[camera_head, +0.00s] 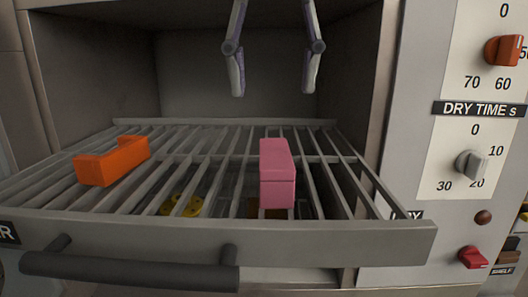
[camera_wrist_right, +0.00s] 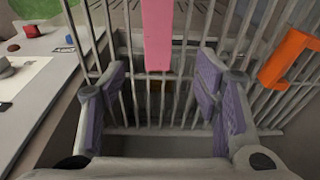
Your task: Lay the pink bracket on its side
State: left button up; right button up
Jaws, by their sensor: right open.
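The pink bracket (camera_head: 277,174) lies on the bars of the pulled-out rack (camera_head: 215,138), right of its middle, with its long side running front to back. In the right wrist view the pink bracket (camera_wrist_right: 157,35) is at the top centre, beyond the fingertips. My right gripper (camera_head: 274,92) is open and empty, above and behind the bracket at the oven mouth. Its two purple-padded fingers (camera_wrist_right: 165,85) show wide apart in the wrist view, with only bars between them. I cannot see my left gripper.
An orange bracket (camera_head: 112,161) rests on the rack at the left. A yellow round thing (camera_head: 181,205) shows below the bars. The rack's front bar has a handle (camera_head: 130,272). A control panel (camera_head: 466,120) with knobs stands at the right. Bars between the two brackets are clear.

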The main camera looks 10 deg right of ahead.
aim_at(275, 151)
jog(key=f, duration=0.1)
jog(key=s+f, duration=0.1)
jog(key=f, duration=0.1)
jog(key=shift+d+f, duration=0.1)
jog(key=shift+f, duration=0.15)
jog(key=f, duration=0.4)
jog(key=w+f, duration=0.1)
jog(key=f, duration=0.2)
jog(key=shift+w+d, duration=0.1)
jog(key=shift+d, duration=0.05)
jog(key=shift+r, duration=0.1)
grip_shut()
